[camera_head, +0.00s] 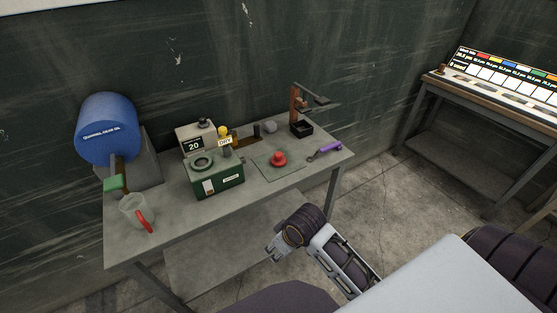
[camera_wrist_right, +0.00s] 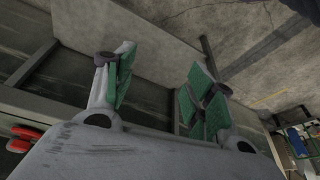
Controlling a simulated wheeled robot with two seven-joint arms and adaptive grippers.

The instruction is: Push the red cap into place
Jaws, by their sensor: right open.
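The red cap (camera_head: 278,158) sits on a thin grey-green mat (camera_head: 290,173) on the grey workbench (camera_head: 245,200), right of a green box (camera_head: 218,182) with a round top opening. My right gripper (camera_head: 271,250) is in front of the bench's front edge, apart from the cap and nearer to me. In the right wrist view its two green-padded fingers (camera_wrist_right: 165,85) are spread apart with nothing between them. A red object (camera_wrist_right: 24,138), partly cut off, shows at the left edge there; I cannot tell if it is the cap. My left gripper is not in view.
A blue drum (camera_head: 106,128) and a clear jug (camera_head: 133,212) with a red handle stand at the bench's left. A purple-handled tool (camera_head: 327,149), a black tray (camera_head: 301,129) and an upright stand (camera_head: 295,103) are at the right. A second table (camera_head: 470,98) stands at far right.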

